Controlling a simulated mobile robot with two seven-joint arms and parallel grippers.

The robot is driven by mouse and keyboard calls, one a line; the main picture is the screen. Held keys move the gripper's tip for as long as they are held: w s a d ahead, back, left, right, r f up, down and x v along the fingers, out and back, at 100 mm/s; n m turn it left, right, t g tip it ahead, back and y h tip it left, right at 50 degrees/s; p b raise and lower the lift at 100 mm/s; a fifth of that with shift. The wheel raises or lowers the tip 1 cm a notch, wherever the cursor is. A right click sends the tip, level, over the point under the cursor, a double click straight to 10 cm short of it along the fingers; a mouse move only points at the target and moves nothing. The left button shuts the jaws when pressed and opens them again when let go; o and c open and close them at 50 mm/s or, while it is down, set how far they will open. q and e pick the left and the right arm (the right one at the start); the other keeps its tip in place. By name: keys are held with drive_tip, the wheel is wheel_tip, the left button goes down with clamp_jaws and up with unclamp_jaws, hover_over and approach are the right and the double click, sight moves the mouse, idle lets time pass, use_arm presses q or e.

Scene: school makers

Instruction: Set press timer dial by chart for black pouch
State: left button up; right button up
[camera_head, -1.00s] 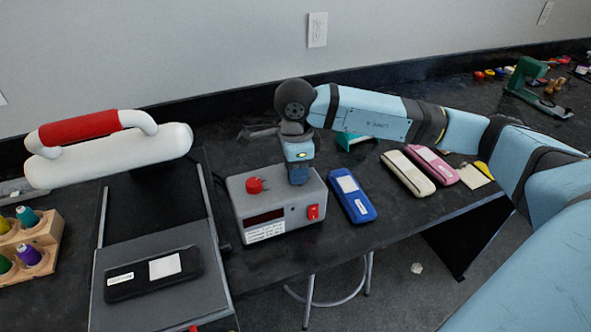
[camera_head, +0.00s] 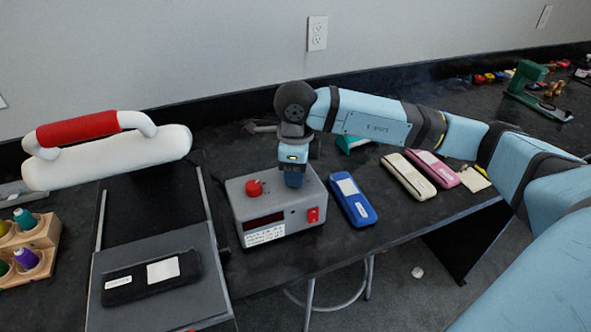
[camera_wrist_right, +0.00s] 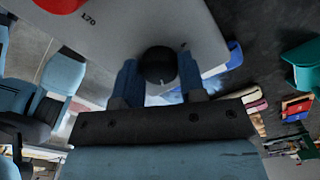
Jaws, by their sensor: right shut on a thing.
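The grey press timer box (camera_head: 285,218) stands on the bench with a red knob (camera_head: 254,187), a dark display and a red switch (camera_head: 313,214). A white chart label (camera_head: 264,236) is on its front; I cannot read it. My right gripper (camera_head: 293,180) points down at the box's top. In the right wrist view, its blue fingers are shut on the black dial (camera_wrist_right: 160,65), one on each side; a pale mark shows on the dial. The gripper hides the dial in the head view. The black pouch (camera_head: 125,291) lies on the press's lower plate. My left gripper is not in view.
The press (camera_head: 165,150) has a white upper part and red handle. Blue (camera_head: 360,210), cream (camera_head: 404,172) and pink (camera_head: 430,163) pouches lie right of the box. A spool rack (camera_head: 40,245) stands at the left, a green machine (camera_head: 530,90) at the far right.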

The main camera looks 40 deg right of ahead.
drive_tip(key=o, duration=0.9)
drive_tip(key=shift+r, duration=0.1)
use_arm(q)
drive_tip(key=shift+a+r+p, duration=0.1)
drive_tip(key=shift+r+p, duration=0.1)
drive_tip(key=shift+p, duration=0.55)
use_arm(e)
wheel_tip(320, 180, up, 14)
drive_tip(key=shift+f, duration=0.2)
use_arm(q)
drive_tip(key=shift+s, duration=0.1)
